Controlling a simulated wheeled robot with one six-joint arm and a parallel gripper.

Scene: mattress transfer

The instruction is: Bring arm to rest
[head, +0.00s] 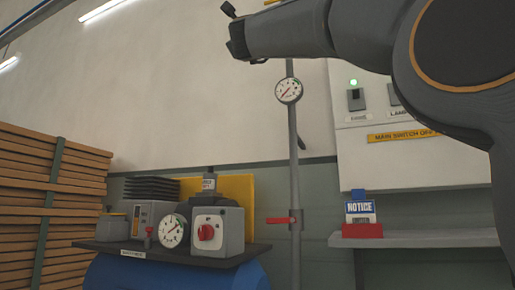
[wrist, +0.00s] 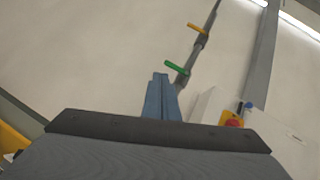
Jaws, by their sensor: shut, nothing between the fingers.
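My arm (head: 385,35) reaches in from the right across the top of the head view. Its dark wrist end is at the upper left, high in front of the pale wall. The fingers cannot be made out clearly there. In the wrist view my gripper (wrist: 160,80) shows its two blue fingers pressed together, with nothing between them. The fingertips are in free air with the pale wall behind, touching nothing.
A pipe (head: 293,150) with a gauge (head: 289,90) and a red lever stands below the arm. A switch panel (head: 395,160) is behind it, above a shelf (head: 420,239) with a notice stand (head: 360,212). A compressor (head: 175,275) and stacked boards (head: 45,200) are left.

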